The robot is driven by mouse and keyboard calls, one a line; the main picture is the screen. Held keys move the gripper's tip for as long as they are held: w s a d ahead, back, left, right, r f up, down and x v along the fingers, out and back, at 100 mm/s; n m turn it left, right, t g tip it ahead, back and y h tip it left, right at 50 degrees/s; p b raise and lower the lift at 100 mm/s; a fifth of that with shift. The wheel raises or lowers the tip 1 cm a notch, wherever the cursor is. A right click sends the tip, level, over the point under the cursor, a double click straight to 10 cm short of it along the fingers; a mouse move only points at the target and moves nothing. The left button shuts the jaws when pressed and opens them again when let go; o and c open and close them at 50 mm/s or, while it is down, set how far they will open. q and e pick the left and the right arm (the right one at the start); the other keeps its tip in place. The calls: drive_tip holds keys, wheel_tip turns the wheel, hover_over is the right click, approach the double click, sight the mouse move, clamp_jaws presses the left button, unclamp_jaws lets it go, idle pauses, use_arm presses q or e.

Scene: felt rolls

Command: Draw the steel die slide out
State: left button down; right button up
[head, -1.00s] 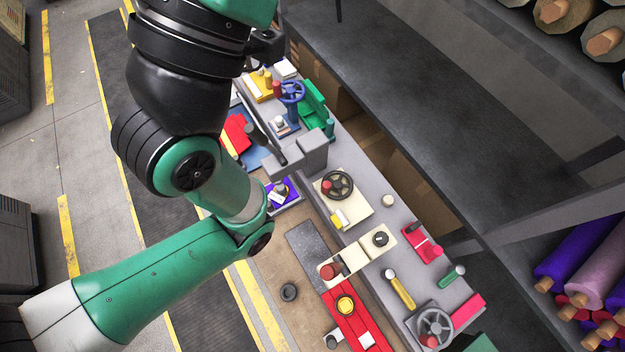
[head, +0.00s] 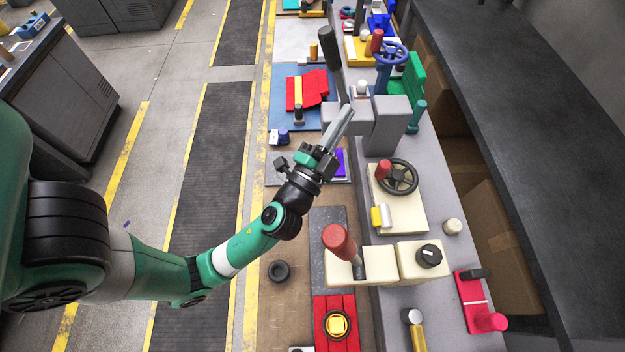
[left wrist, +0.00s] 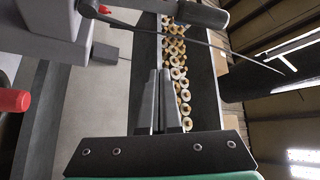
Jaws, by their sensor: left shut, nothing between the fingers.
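My left gripper (head: 344,118) reaches in from the left, its fingers together and empty, in front of the grey press block (head: 388,124) or overlapping it in view. I cannot tell whether it touches. In the left wrist view the fingers (left wrist: 166,102) lie side by side with nothing held. Below the block, a grey plate with a purple piece (head: 340,162) shows partly behind the gripper. A dark steel-grey plate (head: 328,222) lies by the cream press with the red-knobbed lever (head: 338,241). Which plate is the die slide I cannot tell. My right gripper is not in view.
A cream block with a black handwheel (head: 398,177) stands right of the gripper. A black-handled lever (head: 329,50) rises behind it. A dark ring (head: 279,271) lies on the brown bench top (head: 288,220). Red felt (head: 312,90) lies further back.

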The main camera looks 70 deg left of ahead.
use_arm(q)
drive_tip(key=s+f+m+g+b, duration=0.1)
drive_tip(key=s+f+b, duration=0.3)
drive_tip(key=f, duration=0.6)
drive_tip(key=s+f+m+g+h+b, duration=0.1)
drive_tip(key=s+f+m+b, duration=0.1)
drive_tip(key=f, duration=0.9)
drive_tip(key=s+f+m+g+h+b, duration=0.1)
drive_tip(key=s+f+b, duration=0.4)
drive_tip(key=f, duration=0.6)
drive_tip(key=shift+s+a+f+m+b, duration=0.15)
drive_tip(key=shift+s+a+m+b, duration=0.25)
drive_tip(key=shift+m, duration=0.4)
drive_tip(key=shift+f, duration=0.1)
drive_tip(key=shift+w+a, duration=0.1)
drive_tip(key=shift+w, duration=0.05)
drive_tip(key=p+x, duration=0.2)
drive_tip(key=x, duration=0.7)
drive_tip(key=shift+w+a+p, duration=0.25)
drive_tip(key=shift+p, duration=0.1)
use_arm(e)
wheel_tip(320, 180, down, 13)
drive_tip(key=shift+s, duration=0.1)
